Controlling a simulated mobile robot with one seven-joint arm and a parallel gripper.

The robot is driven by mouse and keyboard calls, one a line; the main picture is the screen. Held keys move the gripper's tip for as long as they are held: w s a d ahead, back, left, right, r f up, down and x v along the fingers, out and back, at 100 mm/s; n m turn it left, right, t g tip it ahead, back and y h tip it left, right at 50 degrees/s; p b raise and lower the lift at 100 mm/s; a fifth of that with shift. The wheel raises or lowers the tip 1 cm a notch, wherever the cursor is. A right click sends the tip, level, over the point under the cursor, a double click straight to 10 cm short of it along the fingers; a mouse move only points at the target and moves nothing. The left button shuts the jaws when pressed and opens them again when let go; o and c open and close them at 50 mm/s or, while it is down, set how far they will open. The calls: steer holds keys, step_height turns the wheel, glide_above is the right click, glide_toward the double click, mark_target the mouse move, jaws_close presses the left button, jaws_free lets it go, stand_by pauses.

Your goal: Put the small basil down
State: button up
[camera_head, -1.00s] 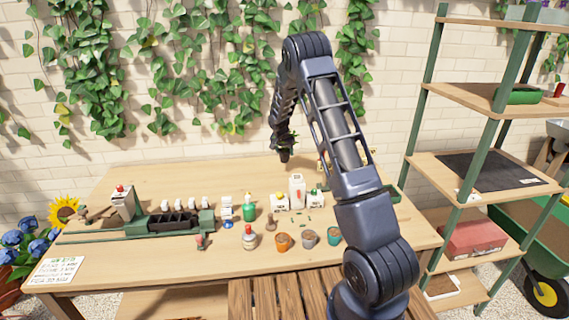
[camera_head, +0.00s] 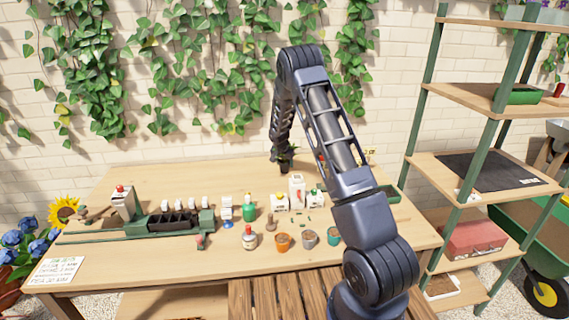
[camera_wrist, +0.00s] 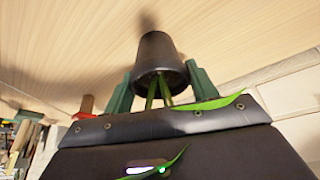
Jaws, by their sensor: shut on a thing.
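The small basil shows in the wrist view as a dark tapered pot (camera_wrist: 158,55) with green stems (camera_wrist: 158,92) and leaves running back over my gripper's body. My gripper (camera_wrist: 160,84) has its two green fingers on either side of the stems at the pot's rim and is shut on the basil. The pot's base points at the wooden table top (camera_wrist: 230,35), with a dark shadow close by. I cannot tell if it touches. In the head view my gripper (camera_head: 283,163) is low over the back of the table, and the pot is small and dark there.
White cartons (camera_head: 297,188), a green bottle (camera_head: 249,208) and small pots (camera_head: 283,242) stand nearer the front. A black cell tray (camera_head: 174,222) is at the left. The table's back left (camera_head: 200,175) is clear. Green-posted shelves (camera_head: 490,172) stand to the right.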

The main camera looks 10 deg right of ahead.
steer(key=o, duration=1.1)
steer(key=v, duration=1.1)
steer(key=s+d+r+n+y, duration=0.1)
steer(key=s+d+r, duration=0.3)
steer(key=s+r, duration=0.8)
steer(key=s+d+r+n, duration=0.1)
steer(key=s+d+r, duration=0.4)
steer(key=s+r, duration=0.75)
steer(key=s+n, duration=0.1)
steer(key=s, duration=0.8)
steer(key=s+d+r+n, duration=0.1)
steer(key=s, duration=0.9)
steer(key=s+n+y, duration=0.1)
steer(key=s, duration=0.9)
steer(key=shift+s+d+r+t, duration=0.2)
steer(key=shift+d+r+t, duration=0.1)
steer(key=shift+d, duration=0.1)
